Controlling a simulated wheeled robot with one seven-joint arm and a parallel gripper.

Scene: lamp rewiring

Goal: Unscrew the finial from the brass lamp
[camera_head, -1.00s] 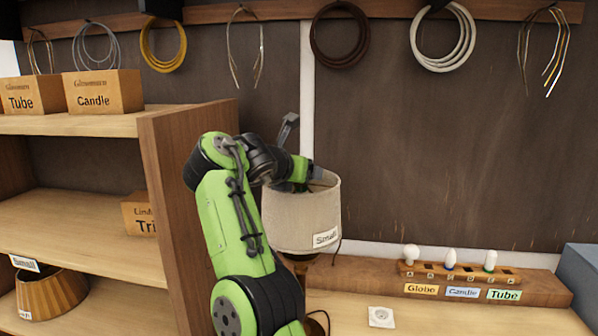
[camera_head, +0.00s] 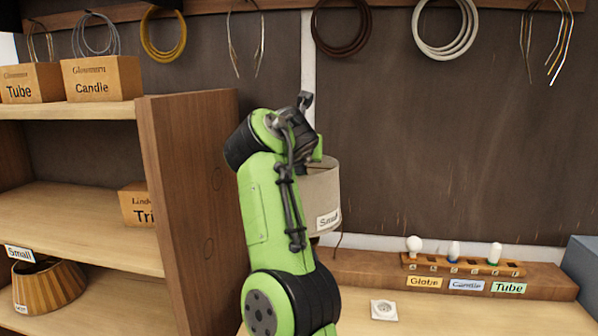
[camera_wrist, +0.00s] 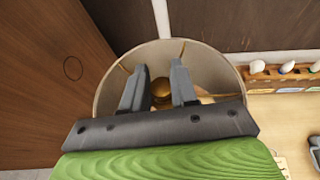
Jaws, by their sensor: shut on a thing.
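The lamp's pale cloth shade (camera_head: 322,196), tagged "Small", stands on the bench behind my arm in the head view. The rest of the lamp is hidden there by my arm. In the wrist view I look down into the open top of the shade (camera_wrist: 231,82). My gripper (camera_wrist: 160,76) reaches inside the rim, its two grey fingers on either side of the round brass finial (camera_wrist: 161,88). It is shut on the finial, which sits near the middle of the shade. The exact finger contact is partly hidden.
A wooden shelf unit (camera_head: 195,190) stands close on the left. A bulb rack (camera_head: 464,266) with several slots is at the back right of the bench. A white socket plate (camera_head: 383,310) lies in front of it. Cable coils (camera_head: 342,28) hang above.

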